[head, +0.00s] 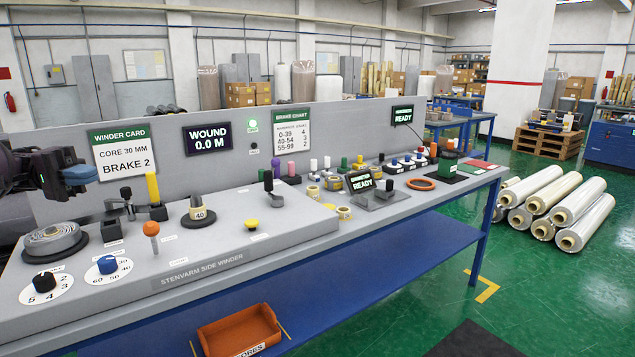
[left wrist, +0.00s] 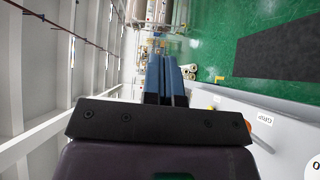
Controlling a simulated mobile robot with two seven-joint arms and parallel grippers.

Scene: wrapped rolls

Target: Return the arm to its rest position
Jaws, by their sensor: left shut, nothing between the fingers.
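My left gripper (head: 80,174) comes in from the left edge in the head view. It is raised above the left end of the winder bench, in front of the winder card (head: 122,153). Its blue fingers (left wrist: 166,78) lie together in the left wrist view, shut with nothing between them. It touches nothing that I can see. My right gripper is in neither view.
An orange tray (head: 238,330) sits on the lower shelf. Wrapped rolls (head: 580,200) lie on the green floor.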

